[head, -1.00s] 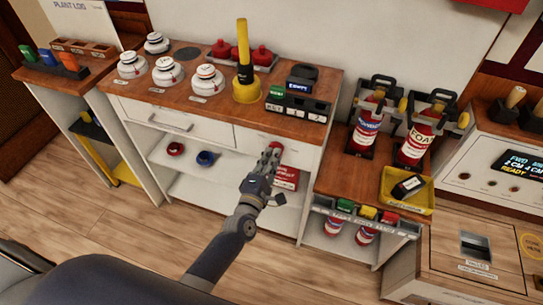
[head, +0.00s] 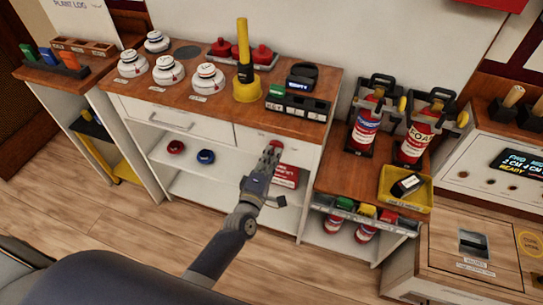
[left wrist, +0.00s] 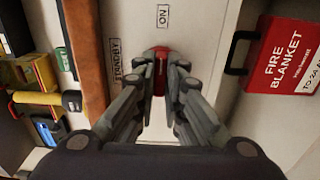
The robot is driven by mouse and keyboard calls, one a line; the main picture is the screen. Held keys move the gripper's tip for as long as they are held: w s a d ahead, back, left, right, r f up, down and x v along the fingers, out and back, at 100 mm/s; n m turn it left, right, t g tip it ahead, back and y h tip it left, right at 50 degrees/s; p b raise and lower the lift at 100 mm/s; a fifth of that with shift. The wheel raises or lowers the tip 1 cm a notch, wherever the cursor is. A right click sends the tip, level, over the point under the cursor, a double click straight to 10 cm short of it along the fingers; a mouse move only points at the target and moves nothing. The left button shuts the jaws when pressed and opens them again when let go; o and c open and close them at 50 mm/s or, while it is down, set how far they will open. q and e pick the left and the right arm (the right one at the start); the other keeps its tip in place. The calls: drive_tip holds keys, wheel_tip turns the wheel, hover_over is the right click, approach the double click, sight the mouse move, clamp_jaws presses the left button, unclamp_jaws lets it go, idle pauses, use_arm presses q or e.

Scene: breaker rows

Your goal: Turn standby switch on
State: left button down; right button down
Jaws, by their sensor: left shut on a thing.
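A small red switch (left wrist: 160,62) sits on the white front panel (left wrist: 205,30) of the wooden-topped counter. Dark lettering beside it reads STANDBY (left wrist: 115,62), and an ON label (left wrist: 163,15) is further along the panel. My left gripper (left wrist: 159,82) is shut on the red switch, with a finger at each side of it. In the head view my left gripper (head: 271,153) reaches up to the counter front, where a bit of the red switch (head: 276,145) shows past the fingers. The switch's exact position is partly hidden by the fingers. My right gripper is not in view.
A red fire blanket box (left wrist: 290,58) is close beside the gripper; it also shows in the head view (head: 287,177). A yellow-handled plunger-like tool (head: 244,70) and several white domed units stand on the counter. Red extinguishers (head: 364,130) stand to the right.

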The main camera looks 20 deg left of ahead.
use_arm(q)
drive_tip(key=c, duration=1.7)
unclamp_jaws()
drive_tip(key=s, duration=1.2)
drive_tip(key=shift+a, duration=0.2)
drive_tip(key=s+f+m+g+h, duration=0.1)
drive_tip(key=s+f+m+g, duration=0.4)
drive_tip(key=f, duration=0.9)
drive_tip(key=s+f+m+g, duration=0.3)
drive_tip(key=s+f+m, duration=0.35)
drive_tip(key=f, duration=0.75)
drive_tip(key=s+a+f+m+g, duration=0.2)
drive_tip(key=s+f, duration=0.3)
drive_tip(key=s, duration=0.4)
drive_tip(key=s+a+f+m+g+y, duration=0.1)
drive_tip(key=s+a+f+m+g, duration=0.1)
drive_tip(key=s, duration=0.7)
drive_tip(key=s+a+f+m+g, duration=0.2)
drive_tip(key=s+f+m+g, duration=0.2)
drive_tip(key=s+f, duration=0.4)
drive_tip(key=shift+s+f+g+y, duration=0.15)
drive_tip(key=shift+s+g+y, duration=0.15)
drive_tip(key=shift+s+g, duration=0.2)
